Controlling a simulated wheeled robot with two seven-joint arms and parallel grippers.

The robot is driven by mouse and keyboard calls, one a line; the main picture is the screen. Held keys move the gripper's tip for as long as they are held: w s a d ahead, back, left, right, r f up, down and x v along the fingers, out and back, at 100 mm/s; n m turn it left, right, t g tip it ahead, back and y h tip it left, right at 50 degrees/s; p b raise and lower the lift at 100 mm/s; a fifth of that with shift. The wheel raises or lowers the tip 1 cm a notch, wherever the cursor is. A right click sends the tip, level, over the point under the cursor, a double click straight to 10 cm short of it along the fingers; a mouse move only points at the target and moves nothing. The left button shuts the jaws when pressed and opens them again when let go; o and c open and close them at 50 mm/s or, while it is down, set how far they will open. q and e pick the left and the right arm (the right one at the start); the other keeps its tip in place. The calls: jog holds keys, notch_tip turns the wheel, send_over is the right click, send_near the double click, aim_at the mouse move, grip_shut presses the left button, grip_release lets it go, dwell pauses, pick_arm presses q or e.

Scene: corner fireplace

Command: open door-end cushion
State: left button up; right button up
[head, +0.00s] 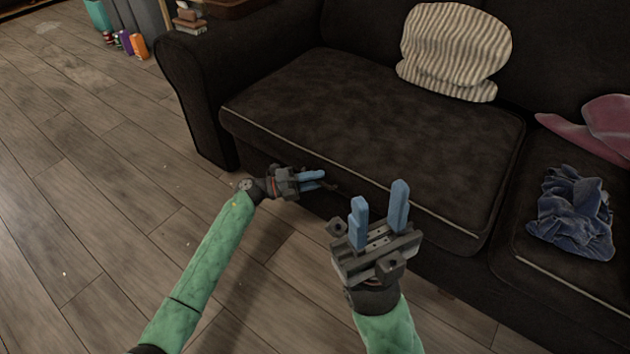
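The dark brown seat cushion (370,125) at the left end of the sofa lies flat, with a pale piping line along its front edge. I cannot tell from the view which end is nearest a door. My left gripper (318,180) is at the sofa's front, just below this cushion's front edge. Its blue fingers look close together beside a small dark piece, and whether they hold it is unclear. My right gripper (379,215) points up in front of the same cushion, with its blue fingers apart and nothing between them.
A striped pillow (455,50) rests at the back of the cushion. A blue crumpled cloth (573,213) and a pink cloth (600,128) lie on the right seat. The sofa arm (200,95) is at left. Wooden floor (90,190) is mostly clear; bottles (138,46) stand far left.

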pick_arm(q)
grip_shut()
